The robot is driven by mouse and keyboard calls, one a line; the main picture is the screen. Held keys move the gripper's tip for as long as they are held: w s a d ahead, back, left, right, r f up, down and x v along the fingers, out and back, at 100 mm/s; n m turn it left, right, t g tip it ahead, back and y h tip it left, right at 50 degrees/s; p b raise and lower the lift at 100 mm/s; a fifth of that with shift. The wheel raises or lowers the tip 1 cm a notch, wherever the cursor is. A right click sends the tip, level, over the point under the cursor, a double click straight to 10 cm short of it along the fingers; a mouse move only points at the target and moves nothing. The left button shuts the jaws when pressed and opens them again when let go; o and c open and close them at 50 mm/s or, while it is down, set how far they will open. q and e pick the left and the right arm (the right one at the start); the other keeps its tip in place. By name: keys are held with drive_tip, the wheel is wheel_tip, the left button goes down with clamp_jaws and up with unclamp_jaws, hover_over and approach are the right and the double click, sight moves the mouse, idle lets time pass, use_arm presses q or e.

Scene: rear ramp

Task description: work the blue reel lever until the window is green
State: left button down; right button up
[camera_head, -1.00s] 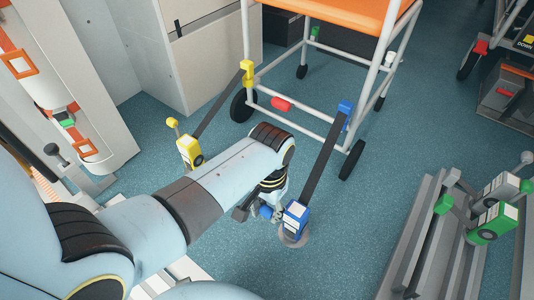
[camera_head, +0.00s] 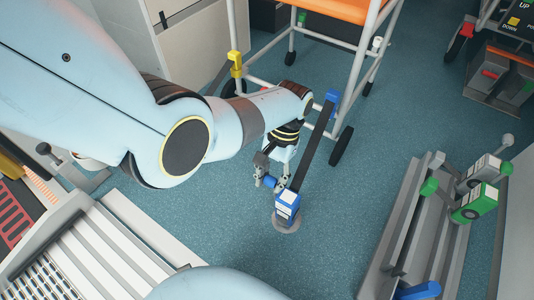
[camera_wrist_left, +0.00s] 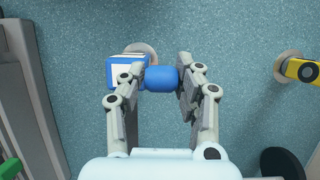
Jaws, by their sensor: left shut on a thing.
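The blue reel (camera_head: 287,208) stands on a round grey floor plate, with a dark strap running up to the blue hook (camera_head: 333,96) on the trolley. It has a white patch on its top; I make out no green window. My left gripper (camera_head: 268,182) is just left of the reel. In the left wrist view the fingers of the left gripper (camera_wrist_left: 162,88) are shut around the blue lever grip (camera_wrist_left: 162,79), beside the blue reel (camera_wrist_left: 118,72). The lever's arm is mostly hidden. My right gripper is not in view.
The white-framed trolley (camera_head: 344,110) with an orange seat stands beyond the reel. Grey rails with a green reel (camera_head: 475,202) are at right. A yellow reel (camera_wrist_left: 300,70) shows at right in the wrist view. Blue floor between reel and rails is clear.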

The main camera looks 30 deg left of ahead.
use_arm(q)
drive_tip(key=shift+w+r, duration=0.1)
drive_tip(key=shift+w, duration=0.6)
drive_tip(key=c, duration=1.2)
unclamp_jaws()
drive_tip(key=shift+o, duration=1.4)
drive_tip(key=shift+s, duration=0.15)
drive_tip(key=v, duration=1.2)
